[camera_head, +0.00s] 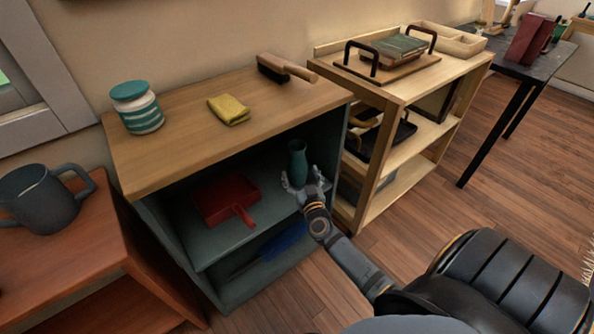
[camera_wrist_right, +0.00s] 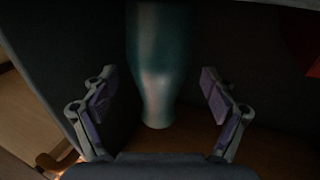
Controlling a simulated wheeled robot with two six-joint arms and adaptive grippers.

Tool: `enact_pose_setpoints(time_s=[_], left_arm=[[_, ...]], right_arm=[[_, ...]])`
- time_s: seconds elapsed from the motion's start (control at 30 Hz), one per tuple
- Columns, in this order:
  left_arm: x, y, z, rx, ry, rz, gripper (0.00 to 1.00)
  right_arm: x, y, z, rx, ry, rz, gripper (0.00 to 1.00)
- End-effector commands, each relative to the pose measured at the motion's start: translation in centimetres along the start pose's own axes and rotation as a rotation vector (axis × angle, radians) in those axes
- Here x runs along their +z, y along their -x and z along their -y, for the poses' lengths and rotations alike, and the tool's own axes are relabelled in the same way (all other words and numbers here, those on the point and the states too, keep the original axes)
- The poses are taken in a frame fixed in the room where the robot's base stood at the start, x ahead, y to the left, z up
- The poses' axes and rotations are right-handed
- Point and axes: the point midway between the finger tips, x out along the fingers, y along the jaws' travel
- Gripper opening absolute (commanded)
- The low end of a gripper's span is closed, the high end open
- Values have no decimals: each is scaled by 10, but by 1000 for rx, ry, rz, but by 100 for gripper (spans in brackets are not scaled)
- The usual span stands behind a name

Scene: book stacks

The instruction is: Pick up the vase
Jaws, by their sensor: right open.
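The teal vase (camera_head: 298,160) stands upright on the upper inside shelf of the blue-grey cabinet, near its right side wall. My right gripper (camera_head: 304,184) reaches in from the front, with its fingers around the lower part of the vase in the head view. In the right wrist view the vase (camera_wrist_right: 157,65) shows between the two open fingers of the right gripper (camera_wrist_right: 160,97), with a gap on each side. The upper end of the vase is cut off in that view. My left gripper is not in view.
A red dustpan (camera_head: 226,199) lies on the same shelf (camera_head: 215,243), left of the vase. The wooden cabinet top (camera_head: 190,125) overhangs it, with a jar (camera_head: 137,108), a yellow cloth (camera_head: 229,110) and a brush (camera_head: 286,68) on top. A light wood shelf unit (camera_head: 375,190) stands close on the right.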

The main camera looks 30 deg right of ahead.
Motion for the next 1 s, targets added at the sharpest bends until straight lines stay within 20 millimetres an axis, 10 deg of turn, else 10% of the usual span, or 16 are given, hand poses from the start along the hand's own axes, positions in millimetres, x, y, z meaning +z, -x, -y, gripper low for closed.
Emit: enact_pose_setpoints(time_s=[0.4, 1.0], left_arm=[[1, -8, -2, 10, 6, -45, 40], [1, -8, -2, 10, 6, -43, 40]], right_arm=[[1, -24, 0, -1, 1, 2, 84], [0, -24, 0, -1, 0, -1, 4]])
